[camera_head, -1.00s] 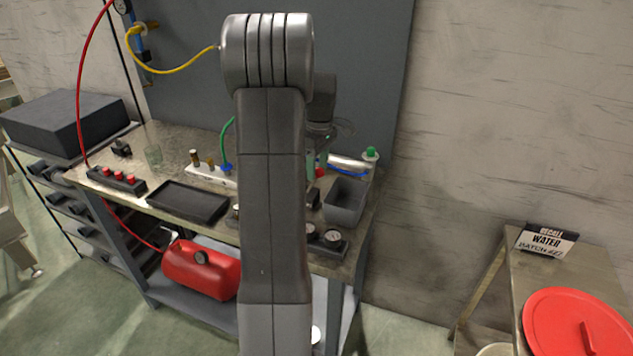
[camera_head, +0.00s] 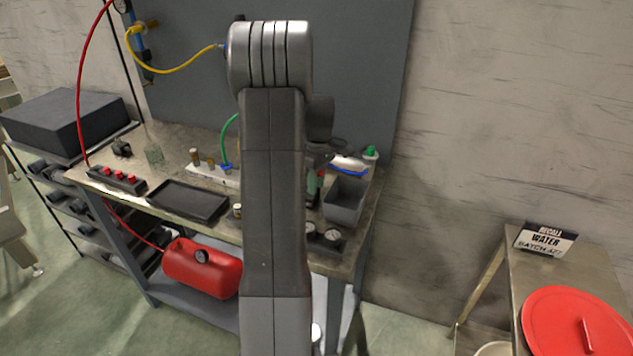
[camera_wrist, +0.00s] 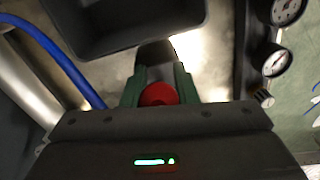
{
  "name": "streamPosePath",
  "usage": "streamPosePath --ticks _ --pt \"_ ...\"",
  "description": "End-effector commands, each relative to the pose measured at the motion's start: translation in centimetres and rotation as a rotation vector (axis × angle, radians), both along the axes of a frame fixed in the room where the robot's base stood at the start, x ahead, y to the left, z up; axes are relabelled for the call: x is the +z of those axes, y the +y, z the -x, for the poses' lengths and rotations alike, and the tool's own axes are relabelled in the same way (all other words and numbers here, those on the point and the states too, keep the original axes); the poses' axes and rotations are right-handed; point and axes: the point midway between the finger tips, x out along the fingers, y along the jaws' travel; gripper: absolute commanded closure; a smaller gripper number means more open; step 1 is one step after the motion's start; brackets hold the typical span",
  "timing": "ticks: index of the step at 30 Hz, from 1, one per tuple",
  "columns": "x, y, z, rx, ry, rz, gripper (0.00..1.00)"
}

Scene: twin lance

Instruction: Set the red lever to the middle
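The red lever's round red knob (camera_wrist: 158,94) sits between the two green fingers of my gripper (camera_wrist: 159,86) in the wrist view. A dark grey piece shows just beyond the knob. The fingers flank the knob closely on both sides; whether they press on it cannot be made out. In the head view my gripper (camera_head: 317,184) is low over the right part of the workbench, partly hidden behind my arm. A small bit of red shows there beside the green fingers. The lever's base and its angle are hidden.
A grey open bin (camera_head: 345,202) stands right of my gripper, with gauges (camera_head: 332,235) in front. A blue hose (camera_wrist: 62,62) and a metal cylinder (camera_wrist: 28,80) lie close by in the wrist view. A black tray (camera_head: 188,200) is farther left on the bench (camera_head: 228,222).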

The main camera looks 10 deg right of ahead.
Motion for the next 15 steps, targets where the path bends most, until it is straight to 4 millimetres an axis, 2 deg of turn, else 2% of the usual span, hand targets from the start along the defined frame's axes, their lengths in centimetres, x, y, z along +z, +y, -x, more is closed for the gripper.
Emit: streamPosePath --ticks 6,15 --pt "0.4 0.3 -0.2 0.003 0.026 0.036 1.0" --pt "1.1 1.7 -1.1 0.006 0.182 0.264 1.0"
